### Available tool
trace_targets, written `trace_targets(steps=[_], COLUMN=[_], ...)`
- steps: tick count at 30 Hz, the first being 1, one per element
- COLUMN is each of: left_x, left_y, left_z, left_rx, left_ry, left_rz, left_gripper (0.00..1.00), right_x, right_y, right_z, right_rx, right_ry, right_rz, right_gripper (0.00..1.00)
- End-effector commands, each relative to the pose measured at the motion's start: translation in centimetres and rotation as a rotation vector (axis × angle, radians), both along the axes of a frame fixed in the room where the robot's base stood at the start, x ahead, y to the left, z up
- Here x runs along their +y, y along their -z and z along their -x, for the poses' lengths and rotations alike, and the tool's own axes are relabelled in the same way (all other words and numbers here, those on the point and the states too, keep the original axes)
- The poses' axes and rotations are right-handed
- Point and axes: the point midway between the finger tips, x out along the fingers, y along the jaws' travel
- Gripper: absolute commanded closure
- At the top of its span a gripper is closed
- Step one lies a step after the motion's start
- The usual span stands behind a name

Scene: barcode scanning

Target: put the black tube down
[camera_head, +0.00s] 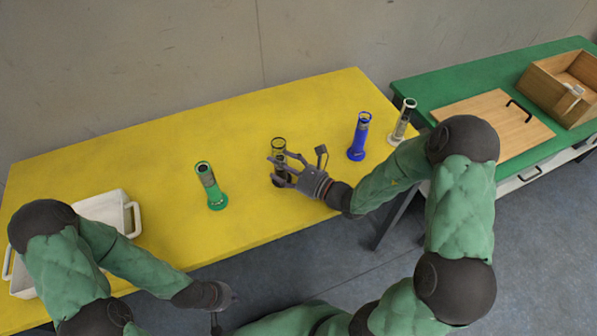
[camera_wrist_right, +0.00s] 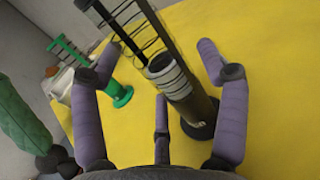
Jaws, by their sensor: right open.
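The black tube (camera_head: 279,148) stands on the yellow table (camera_head: 130,170), with a clear upper part and a dark base. It also shows in the right wrist view (camera_wrist_right: 182,88), where its base appears to rest on the yellow surface. My right gripper (camera_head: 284,170) is open at the tube, with its fingers (camera_wrist_right: 160,62) spread to either side of it. Whether any finger touches the tube cannot be told. My left gripper (camera_head: 222,296) is low in the head view, away from the tube, in front of the table edge; its fingers are unclear.
A green tube (camera_head: 212,190) stands left of the black one. A blue tube (camera_head: 359,138) and a white tube (camera_head: 404,120) stand to the right. A white tray (camera_head: 134,218) is at the left. A green table (camera_head: 430,85) holds a wooden board (camera_head: 490,118) and wooden box (camera_head: 545,92).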

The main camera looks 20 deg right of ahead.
Motion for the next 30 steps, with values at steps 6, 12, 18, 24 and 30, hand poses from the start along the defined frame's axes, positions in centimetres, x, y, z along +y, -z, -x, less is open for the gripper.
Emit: trace_targets(steps=[6,12,18,24,30], left_x=[0.0,0.0,0.0,0.0,0.0], left_y=[-1.1,-1.9,-2.4,-2.7,-2.7], left_z=[0.0,0.0,0.0,0.0,0.0], left_rx=[0.000,0.000,0.000,0.000,0.000], left_ry=[0.000,0.000,0.000,0.000,0.000], left_rz=[0.000,0.000,0.000,0.000,0.000], left_gripper=[1.00,1.00,1.00,1.00,1.00], right_x=[-2.2,-4.2,-5.7,-6.5,-6.6], right_y=[-0.1,-0.1,-0.1,0.0,0.0], right_z=[2.8,5.6,7.7,8.9,9.3], right_rx=[0.003,0.002,0.002,0.001,0.001], right_ry=[0.006,0.006,0.004,0.002,0.000], right_rz=[-0.001,0.000,0.000,-0.001,-0.001], right_gripper=[0.25,0.25,0.25,0.25,0.25])
